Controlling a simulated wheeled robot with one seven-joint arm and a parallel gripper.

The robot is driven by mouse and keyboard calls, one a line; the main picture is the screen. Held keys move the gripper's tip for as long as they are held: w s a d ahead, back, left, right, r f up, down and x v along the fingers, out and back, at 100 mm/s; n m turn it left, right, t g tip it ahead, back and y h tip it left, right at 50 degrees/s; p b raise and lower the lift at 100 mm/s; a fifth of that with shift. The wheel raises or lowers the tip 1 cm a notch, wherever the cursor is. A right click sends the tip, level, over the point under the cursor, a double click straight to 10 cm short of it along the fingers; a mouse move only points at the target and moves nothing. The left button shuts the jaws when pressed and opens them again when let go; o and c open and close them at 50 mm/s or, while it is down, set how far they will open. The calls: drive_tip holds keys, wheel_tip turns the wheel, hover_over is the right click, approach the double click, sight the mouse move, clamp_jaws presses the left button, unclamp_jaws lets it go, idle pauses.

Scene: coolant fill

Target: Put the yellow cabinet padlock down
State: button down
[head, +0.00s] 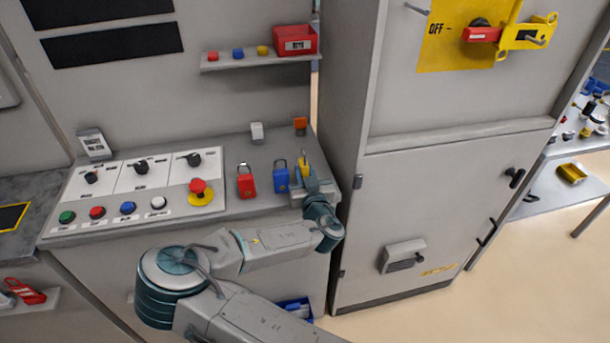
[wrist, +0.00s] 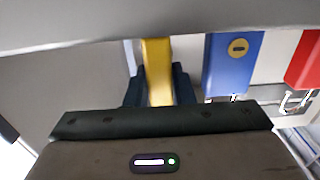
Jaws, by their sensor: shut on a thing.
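The yellow padlock (wrist: 156,70) is between the two dark fingers of my gripper (wrist: 160,88) in the wrist view, and the gripper is shut on it. In the head view my gripper (head: 307,178) is at the right end of the grey console top, and a bit of the yellow padlock (head: 304,158) shows above it. My wrist hides most of the padlock there, and I cannot tell whether it touches the surface. A blue padlock (head: 281,176) stands just left of it, apart from the fingers, and also shows in the wrist view (wrist: 232,62).
A red padlock (head: 246,182) stands left of the blue one. The control panel (head: 140,172) with knobs and buttons fills the console's left. A tall grey cabinet (head: 440,200) rises close on the right. A shelf (head: 258,61) with small blocks and a red box hangs behind.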

drive_tip(key=shift+f, duration=0.4)
drive_tip(key=shift+f, duration=0.15)
drive_tip(key=c, duration=1.3)
unclamp_jaws()
drive_tip(key=shift+o, duration=0.2)
drive_tip(key=p+v, duration=0.4)
drive_tip(key=v, duration=0.8)
drive_tip(key=shift+r, duration=0.3)
